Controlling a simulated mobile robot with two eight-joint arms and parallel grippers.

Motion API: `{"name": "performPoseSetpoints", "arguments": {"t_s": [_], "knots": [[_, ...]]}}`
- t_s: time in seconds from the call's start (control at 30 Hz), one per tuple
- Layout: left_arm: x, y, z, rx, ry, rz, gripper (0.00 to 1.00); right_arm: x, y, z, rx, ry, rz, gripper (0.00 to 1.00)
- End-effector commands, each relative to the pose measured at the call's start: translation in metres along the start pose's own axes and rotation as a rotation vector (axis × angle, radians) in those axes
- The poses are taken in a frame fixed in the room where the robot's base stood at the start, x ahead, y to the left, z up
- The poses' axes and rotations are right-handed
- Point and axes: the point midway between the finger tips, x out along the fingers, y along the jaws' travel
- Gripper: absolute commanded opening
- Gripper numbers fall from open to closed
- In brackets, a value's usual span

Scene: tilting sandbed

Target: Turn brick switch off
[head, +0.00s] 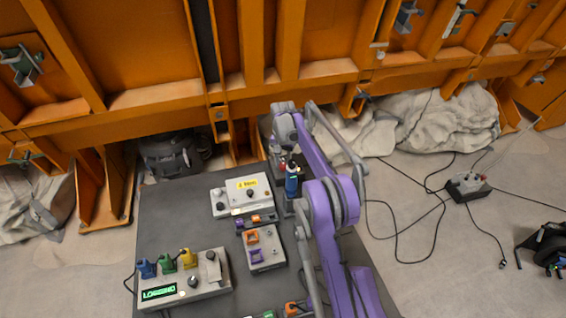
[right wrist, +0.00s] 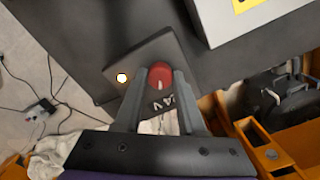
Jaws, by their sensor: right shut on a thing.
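A red round knob (right wrist: 160,78) with a pale pointer line sits on a small dark grey switch box (right wrist: 150,48) in the right wrist view. White lettering on the box is upside down and partly covered, so I cannot tell whether it names the brick switch. A small round lamp (right wrist: 122,77) beside the knob is lit. My right gripper (right wrist: 162,85) is shut on the red knob, one finger on each side. In the head view my right arm reaches to the table's far right corner and largely hides the box. My left gripper is not in view.
The dark table (head: 165,220) also holds a white box with a yellow label (head: 224,203), a console with coloured knobs and a green display (head: 208,290), and a smaller box with orange and purple switches (head: 277,259). An orange steel wall (head: 170,55) stands behind. Cables lie at right.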

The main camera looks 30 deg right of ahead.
Motion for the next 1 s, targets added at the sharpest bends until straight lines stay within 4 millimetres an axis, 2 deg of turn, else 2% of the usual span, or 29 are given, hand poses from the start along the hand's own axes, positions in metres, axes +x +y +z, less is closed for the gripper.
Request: {"name": "performPoseSetpoints", "arguments": {"t_s": [1.0], "knots": [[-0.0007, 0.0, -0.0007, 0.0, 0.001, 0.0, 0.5, -0.0006, -0.0001, -0.0003, -0.836, 0.001, 0.0, 0.0]]}}
